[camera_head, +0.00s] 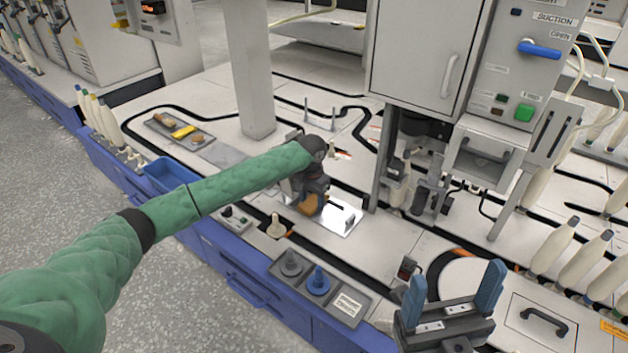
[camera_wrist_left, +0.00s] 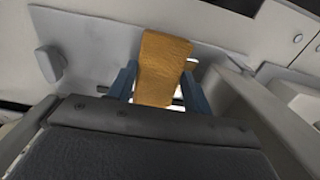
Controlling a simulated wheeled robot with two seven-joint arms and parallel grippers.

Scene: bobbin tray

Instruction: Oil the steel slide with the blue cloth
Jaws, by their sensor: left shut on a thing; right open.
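My left gripper (camera_head: 314,203) is shut on an orange-tan cloth (camera_head: 307,205), low over a bright steel plate (camera_head: 341,224), which looks like the steel slide. In the left wrist view the cloth (camera_wrist_left: 163,65) stands between the two blue fingers (camera_wrist_left: 158,88), with grey metal (camera_wrist_left: 95,50) behind it. Whether the cloth touches the metal is unclear. The held cloth is not blue, and I make out no blue cloth. My right gripper (camera_head: 453,298) is open and empty at the lower right.
A grey tray (camera_head: 158,134) with tan and yellow pieces lies at the back left, near a blue bin (camera_head: 160,178). A front tray (camera_head: 346,320) holds a grey and a blue knobbed piece (camera_head: 318,281). A cabinet (camera_head: 418,50) and post (camera_head: 250,75) rise behind. Bobbins (camera_head: 557,247) stand at right.

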